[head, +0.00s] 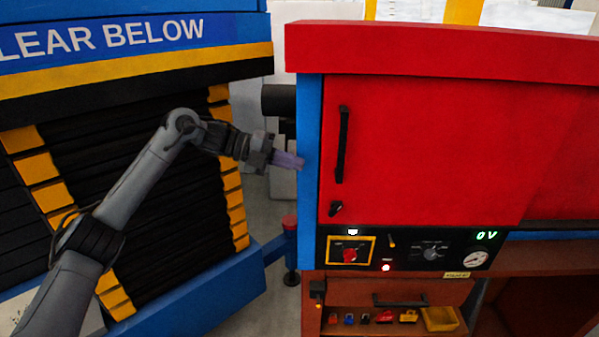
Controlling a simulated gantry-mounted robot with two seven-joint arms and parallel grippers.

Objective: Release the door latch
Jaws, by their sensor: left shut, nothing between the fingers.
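The red cabinet door (430,150) is closed in its blue frame (309,150). A long black vertical handle (342,145) is on the door's left side. A small black latch (336,208) sits below the handle, near the door's lower left corner. My left gripper (300,162) is shut and empty. It is at the left edge of the blue frame, left of the handle and above the latch's height; I cannot tell whether it touches the frame. My right gripper is not in view.
Below the door is a black control panel (400,268) with a red rotary switch (350,255), a display reading 0 V and a gauge (475,259). Under it, a shelf holds several padlocks and a yellow tray (440,318). A blue lift with black bellows (130,150) stands left.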

